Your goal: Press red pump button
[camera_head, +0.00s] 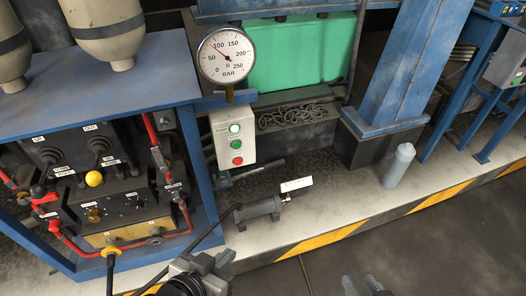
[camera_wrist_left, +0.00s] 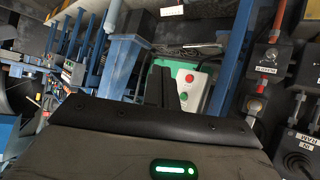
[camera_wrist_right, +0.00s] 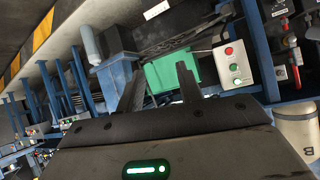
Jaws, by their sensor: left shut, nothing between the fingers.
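A pale button box (camera_head: 220,144) is mounted under the gauge. It carries a lit green light at the top, a green button in the middle and the red button (camera_head: 238,160) at the bottom. The red button also shows in the left wrist view (camera_wrist_left: 189,78) and in the right wrist view (camera_wrist_right: 229,50). My left gripper (camera_head: 204,266) is shut and empty, in front of and below the box, apart from it. Its fingers in the left wrist view (camera_wrist_left: 168,88) partly cover the box. My right gripper (camera_head: 368,286) is open and empty at the bottom edge.
A pressure gauge (camera_head: 226,56) stands above the box. A blue-framed control panel (camera_head: 118,204) with hoses is on the left. A dark cylinder (camera_head: 258,212) with a white tag and a grey bottle (camera_head: 399,166) are on the ledge. Open floor (camera_head: 440,245) lies at right.

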